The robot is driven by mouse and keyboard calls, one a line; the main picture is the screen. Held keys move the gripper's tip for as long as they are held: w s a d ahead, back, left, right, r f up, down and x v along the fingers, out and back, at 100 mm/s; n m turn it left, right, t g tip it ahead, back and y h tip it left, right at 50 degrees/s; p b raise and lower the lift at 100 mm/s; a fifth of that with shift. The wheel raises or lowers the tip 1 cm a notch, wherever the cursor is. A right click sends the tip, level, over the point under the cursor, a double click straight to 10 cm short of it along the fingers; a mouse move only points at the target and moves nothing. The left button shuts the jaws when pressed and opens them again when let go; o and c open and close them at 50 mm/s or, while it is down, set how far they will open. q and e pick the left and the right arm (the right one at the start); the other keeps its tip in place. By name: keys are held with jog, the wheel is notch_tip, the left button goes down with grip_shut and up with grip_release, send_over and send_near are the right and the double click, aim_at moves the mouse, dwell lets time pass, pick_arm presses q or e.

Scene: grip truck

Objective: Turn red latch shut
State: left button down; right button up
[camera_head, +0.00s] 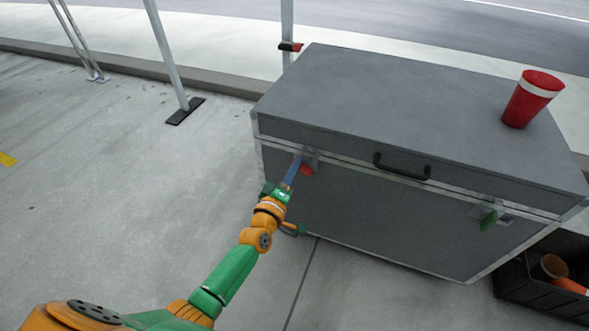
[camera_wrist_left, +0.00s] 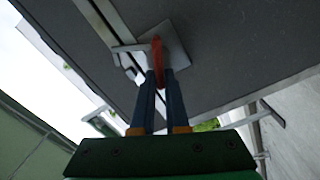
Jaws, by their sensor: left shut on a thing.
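The red latch (camera_head: 306,169) sits on the front of a closed grey case (camera_head: 360,205), near its left end, on a small metal plate. My left gripper (camera_head: 294,170) is at the latch, its blue fingers reaching up to it. In the left wrist view the two fingers (camera_wrist_left: 160,90) are closed around the red latch (camera_wrist_left: 157,58), which stands between their tips in front of the metal plate (camera_wrist_left: 174,45). The fingers partly hide the latch in both views. My right gripper is not in view.
A green latch (camera_head: 489,220) hangs on the case's right front. A black handle (camera_head: 402,170) is between the latches. A red cup (camera_head: 532,98) with a white band stands on the lid. A dark crate (camera_head: 530,290) is at lower right.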

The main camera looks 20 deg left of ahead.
pick_arm(q)
jog(key=shift+f+n+b, duration=0.25)
jog(key=shift+n+b, duration=0.1)
jog(key=shift+n, duration=0.9)
jog(key=shift+f+n+b, duration=0.25)
jog(key=shift+n+b, duration=0.1)
jog(key=shift+n, duration=0.9)
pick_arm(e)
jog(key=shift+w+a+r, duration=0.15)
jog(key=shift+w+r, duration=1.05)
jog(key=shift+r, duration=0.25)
pick_arm(q)
jog(key=c, duration=0.9)
grip_release()
